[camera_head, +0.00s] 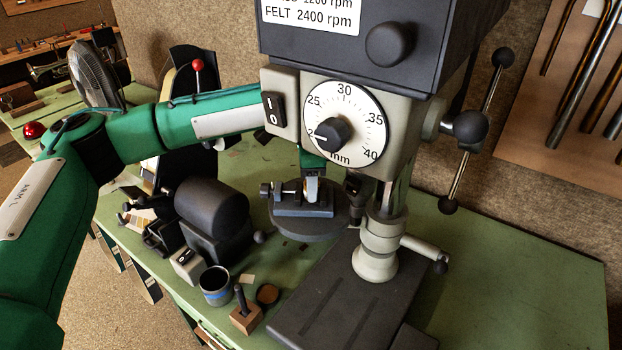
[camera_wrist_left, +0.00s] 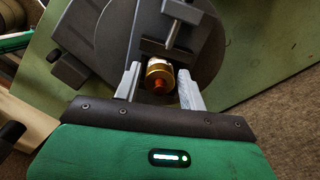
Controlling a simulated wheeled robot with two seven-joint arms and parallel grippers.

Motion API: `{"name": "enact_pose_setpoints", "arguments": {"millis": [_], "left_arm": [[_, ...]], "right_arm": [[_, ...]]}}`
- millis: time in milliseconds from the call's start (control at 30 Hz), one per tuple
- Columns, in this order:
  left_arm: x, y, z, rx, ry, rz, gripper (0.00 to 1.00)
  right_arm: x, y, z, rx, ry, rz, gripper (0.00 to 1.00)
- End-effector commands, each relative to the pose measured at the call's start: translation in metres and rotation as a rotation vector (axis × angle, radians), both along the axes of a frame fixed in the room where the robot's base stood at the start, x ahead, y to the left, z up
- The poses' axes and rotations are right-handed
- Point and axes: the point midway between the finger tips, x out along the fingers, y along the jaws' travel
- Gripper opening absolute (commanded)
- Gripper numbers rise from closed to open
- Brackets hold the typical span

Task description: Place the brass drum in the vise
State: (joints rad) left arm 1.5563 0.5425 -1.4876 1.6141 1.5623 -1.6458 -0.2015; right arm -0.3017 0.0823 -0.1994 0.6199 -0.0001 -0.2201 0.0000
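The brass drum (camera_wrist_left: 159,70), a small gold cylinder with a pale band and an orange-brown end, sits between the fingertips of my left gripper (camera_wrist_left: 161,82) in the left wrist view. The vise (camera_wrist_left: 172,40), with dark jaws and a steel screw, is right beyond the drum. I cannot tell whether the drum touches its jaws. In the head view the vise (camera_head: 303,208) stands on a round plate, and my left gripper (camera_head: 312,188) points down over it. My right gripper is not in view.
The drill press head (camera_head: 345,120) stands close in front of my left forearm. Its column and dark base (camera_head: 345,300) are right of the vise. A dark rounded machine (camera_head: 212,215), a cup (camera_head: 215,287) and a wooden block (camera_head: 246,318) stand left. The bench's right side (camera_head: 520,280) is clear.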

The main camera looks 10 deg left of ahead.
Motion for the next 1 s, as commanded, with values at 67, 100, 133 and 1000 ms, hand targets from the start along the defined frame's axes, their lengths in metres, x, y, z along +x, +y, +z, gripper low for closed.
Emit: {"name": "enact_pose_setpoints", "arguments": {"millis": [67,100,133,1000], "left_arm": [[0.000,0.000,0.000,0.000,0.000,0.000,0.52],[0.000,0.000,0.000,0.000,0.000,0.000,0.52],[0.000,0.000,0.000,0.000,0.000,0.000,0.52],[0.000,0.000,0.077,0.000,-0.001,0.000,0.52]], "right_arm": [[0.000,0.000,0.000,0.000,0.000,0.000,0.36],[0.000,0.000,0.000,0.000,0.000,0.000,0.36],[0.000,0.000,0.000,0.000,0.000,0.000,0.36],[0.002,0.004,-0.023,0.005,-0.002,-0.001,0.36]]}}
